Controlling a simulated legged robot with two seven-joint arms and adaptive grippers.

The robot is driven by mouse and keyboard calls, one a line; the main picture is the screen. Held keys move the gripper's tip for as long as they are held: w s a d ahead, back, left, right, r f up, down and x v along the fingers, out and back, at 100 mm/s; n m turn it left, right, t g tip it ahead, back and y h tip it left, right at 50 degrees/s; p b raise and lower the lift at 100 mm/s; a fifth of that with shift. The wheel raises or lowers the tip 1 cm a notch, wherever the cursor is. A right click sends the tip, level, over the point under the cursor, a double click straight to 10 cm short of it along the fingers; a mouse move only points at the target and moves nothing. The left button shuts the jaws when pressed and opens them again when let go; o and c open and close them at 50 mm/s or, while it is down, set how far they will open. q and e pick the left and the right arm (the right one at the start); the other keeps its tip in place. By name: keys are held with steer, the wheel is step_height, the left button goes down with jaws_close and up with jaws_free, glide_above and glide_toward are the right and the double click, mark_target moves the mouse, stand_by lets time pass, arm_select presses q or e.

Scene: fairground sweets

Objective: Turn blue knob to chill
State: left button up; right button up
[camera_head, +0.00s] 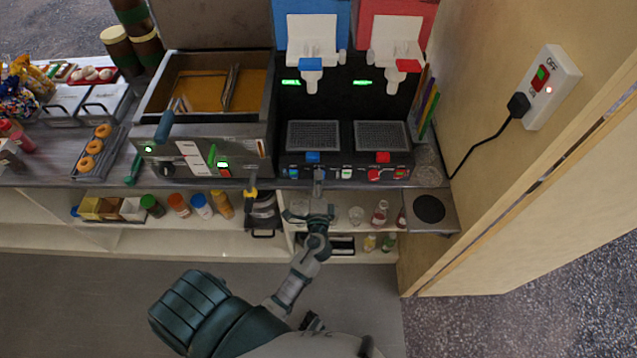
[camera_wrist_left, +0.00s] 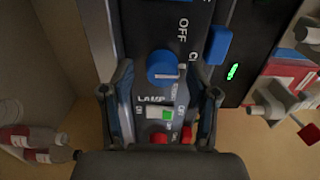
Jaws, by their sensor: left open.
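The blue knob (camera_wrist_left: 163,67) shows in the left wrist view on the dark front panel of the drinks machine (camera_head: 292,170). A pale line crosses its face; I cannot tell surely which label it points to. The words "OFF" and a part-hidden "CH..." are printed near it. My left gripper (camera_wrist_left: 163,88) is open, its fingers apart on either side of the panel, with the knob ahead between them and no clear contact. My right gripper is not seen.
A white and green lamp switch (camera_wrist_left: 153,113) and a red knob (camera_wrist_left: 158,138) sit close to the blue knob. A blue block (camera_wrist_left: 218,45) juts out beside it. A fryer (camera_head: 190,160) stands to the left, a wooden wall (camera_head: 480,90) to the right.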

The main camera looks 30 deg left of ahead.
arm_select(q)
steer(key=v, duration=1.2)
steer(key=s+d+f+n+g+h, duration=0.1)
steer(key=s+f+n+g+h, duration=0.2)
steer(key=f, duration=1.1)
steer(key=s+d+f+n+g+h, duration=0.1)
steer(key=s+f+g+h, duration=0.25)
steer(key=f, duration=1.05)
steer(key=s+f+n+g+h, duration=0.3)
steer(key=s+f+n+g, duration=0.2)
steer(key=s+f, duration=1.1)
steer(key=shift+s+f+n+g, duration=0.25)
steer(key=shift+s+g, duration=0.3)
steer(key=shift+g, duration=0.5)
steer(key=shift+d+r, duration=0.1)
